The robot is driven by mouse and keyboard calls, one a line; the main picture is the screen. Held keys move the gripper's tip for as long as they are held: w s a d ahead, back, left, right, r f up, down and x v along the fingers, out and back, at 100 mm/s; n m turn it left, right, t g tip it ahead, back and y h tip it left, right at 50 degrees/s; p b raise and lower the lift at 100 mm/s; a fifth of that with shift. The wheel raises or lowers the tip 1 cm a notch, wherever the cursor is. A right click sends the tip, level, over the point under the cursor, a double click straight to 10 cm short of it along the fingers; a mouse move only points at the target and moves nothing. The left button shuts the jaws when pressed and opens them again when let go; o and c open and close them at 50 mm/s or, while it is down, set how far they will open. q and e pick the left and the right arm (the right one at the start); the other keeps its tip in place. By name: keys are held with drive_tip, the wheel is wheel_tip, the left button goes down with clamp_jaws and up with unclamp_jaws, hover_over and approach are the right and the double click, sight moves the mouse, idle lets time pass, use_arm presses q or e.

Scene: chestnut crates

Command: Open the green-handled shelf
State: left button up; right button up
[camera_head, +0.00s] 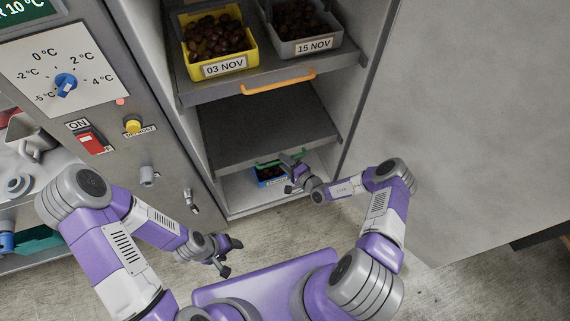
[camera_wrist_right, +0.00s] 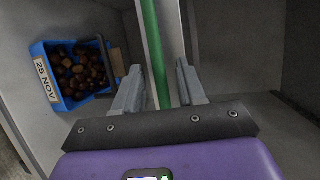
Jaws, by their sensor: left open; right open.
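The green-handled shelf (camera_head: 245,130) is a bare grey tray in the open cabinet, below the orange-handled shelf. Its green handle (camera_head: 267,163) is on the front edge, partly hidden by my right gripper (camera_head: 290,172) in the head view. In the right wrist view, the green handle (camera_wrist_right: 157,50) runs between the two spread fingers of my right gripper (camera_wrist_right: 160,85). The fingers are open, one on each side of the bar; I cannot tell whether either touches it. My left gripper (camera_head: 231,256) is open and empty, low in front of the cabinet.
The orange-handled shelf (camera_head: 277,82) above carries a yellow crate (camera_head: 222,68) and a grey crate (camera_head: 312,46) of chestnuts. A blue crate (camera_wrist_right: 70,103) labelled 25 NOV stands below the green-handled shelf. A control panel (camera_head: 62,70) is left; a large grey door (camera_head: 470,120) is right.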

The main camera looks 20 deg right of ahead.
clamp_jaws()
idle(0.4)
